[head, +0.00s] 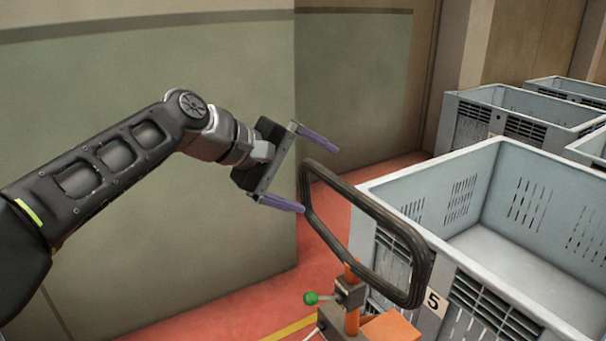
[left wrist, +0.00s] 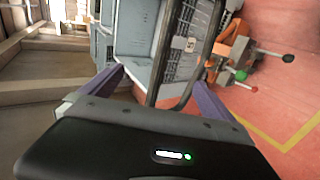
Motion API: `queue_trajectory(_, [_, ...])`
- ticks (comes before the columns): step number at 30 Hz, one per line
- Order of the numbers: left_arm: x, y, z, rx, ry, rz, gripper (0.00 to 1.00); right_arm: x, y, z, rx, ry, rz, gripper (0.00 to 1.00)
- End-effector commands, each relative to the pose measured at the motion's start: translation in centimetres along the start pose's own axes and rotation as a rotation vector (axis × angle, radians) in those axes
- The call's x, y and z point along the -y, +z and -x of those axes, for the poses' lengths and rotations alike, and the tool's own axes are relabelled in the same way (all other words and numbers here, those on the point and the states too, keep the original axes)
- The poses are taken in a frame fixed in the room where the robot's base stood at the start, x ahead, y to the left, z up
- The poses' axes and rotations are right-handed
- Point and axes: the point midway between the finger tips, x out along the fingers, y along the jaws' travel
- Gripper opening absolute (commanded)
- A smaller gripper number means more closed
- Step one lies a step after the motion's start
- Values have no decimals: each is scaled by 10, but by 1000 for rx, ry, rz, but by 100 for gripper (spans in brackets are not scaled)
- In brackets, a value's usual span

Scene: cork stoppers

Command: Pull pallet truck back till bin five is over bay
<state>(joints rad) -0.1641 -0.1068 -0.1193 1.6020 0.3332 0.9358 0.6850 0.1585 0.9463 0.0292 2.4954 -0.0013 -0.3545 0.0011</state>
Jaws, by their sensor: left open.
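The pallet truck's black loop handle (head: 365,205) rises in front of bin five, above the truck's orange body (head: 390,330). Bin five (head: 545,175) is the nearest grey bin, with a "5" label at its front corner; it also shows in the left wrist view (left wrist: 135,35). My left gripper (head: 318,178) is open at the handle's left end. In the left wrist view the handle (left wrist: 170,80) runs between the spread fingers, apart from a firm grip; whether either finger touches it I cannot tell. The right gripper is out of view.
More grey bins (head: 520,110) stand behind bin five. Green wall panels (head: 200,130) stand close behind my left arm. A yellow floor line (head: 290,328) marks the red floor, cornering in the left wrist view (left wrist: 285,148). A lever with a green knob (head: 311,298) sticks out below the handle.

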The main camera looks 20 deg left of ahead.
Motion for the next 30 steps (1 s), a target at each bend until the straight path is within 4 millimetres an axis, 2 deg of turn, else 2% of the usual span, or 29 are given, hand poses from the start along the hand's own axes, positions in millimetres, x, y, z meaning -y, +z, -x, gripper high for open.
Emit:
queue_trajectory(14, [2, 1, -69, 2, -2, -1, 100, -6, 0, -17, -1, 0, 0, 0])
queue_trajectory(21, [1, 0, -103, 1, -2, -1, 100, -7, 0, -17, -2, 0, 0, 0])
queue_trajectory(30, [0, 0, -125, 0, -1, 0, 100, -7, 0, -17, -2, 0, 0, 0])
